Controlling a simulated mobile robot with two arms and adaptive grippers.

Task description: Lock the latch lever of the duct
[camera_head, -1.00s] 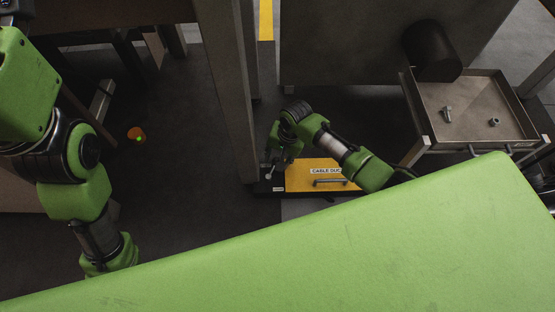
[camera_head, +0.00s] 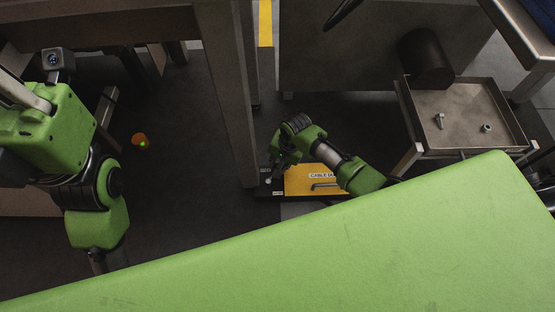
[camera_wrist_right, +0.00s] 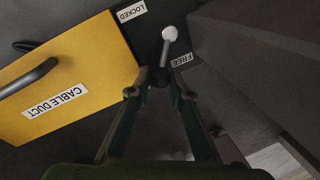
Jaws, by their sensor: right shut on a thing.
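The yellow cable duct cover (camera_head: 300,180) lies low on the floor beside a grey post, and it fills the left of the right wrist view (camera_wrist_right: 75,75). Its latch lever (camera_wrist_right: 165,52) has a pale round knob (camera_wrist_right: 170,34). The lever stands between the LOCKED label (camera_wrist_right: 131,11) and the FREE label (camera_wrist_right: 182,60). My right gripper (camera_wrist_right: 157,85) is shut on the lever below the knob; in the head view it (camera_head: 272,174) is small and partly covered by its arm. My left arm runs out of sight behind my green body, so its gripper is hidden.
A grey post (camera_head: 228,95) stands close left of the duct's latch end. A tray (camera_head: 460,130) with a bolt (camera_head: 440,121) and a nut (camera_head: 487,128) is at the right. An orange object (camera_head: 139,140) lies on open floor at the left.

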